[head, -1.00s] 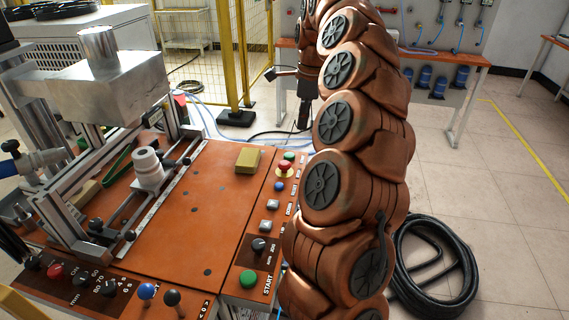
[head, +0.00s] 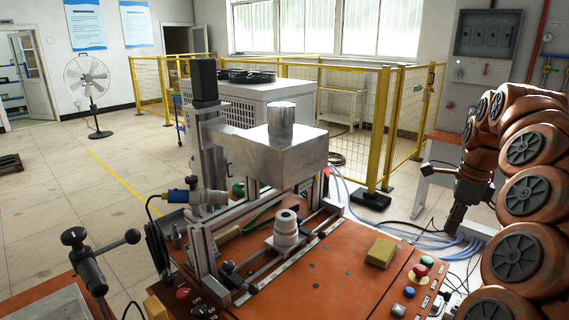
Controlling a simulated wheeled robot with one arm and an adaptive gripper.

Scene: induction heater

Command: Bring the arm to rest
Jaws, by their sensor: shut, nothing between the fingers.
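My arm, a chain of copper-coloured rounded links, rises at the right edge of the head view and arches over at the top. My gripper (head: 453,222) is small and dark and hangs pointing down at the arm's far end. It is shut and empty, beyond the right side of the orange bench (head: 345,290) and apart from it in the picture. Its fingertips are small and hard to make out. Part of my arm is cut off by the right and bottom edges.
The induction heater (head: 270,150) stands on the bench, with a white cylindrical piece (head: 286,228) below its head. A yellow block (head: 381,252) and a red button (head: 421,270) are near my arm. Yellow fencing (head: 385,130) stands behind; open floor lies left.

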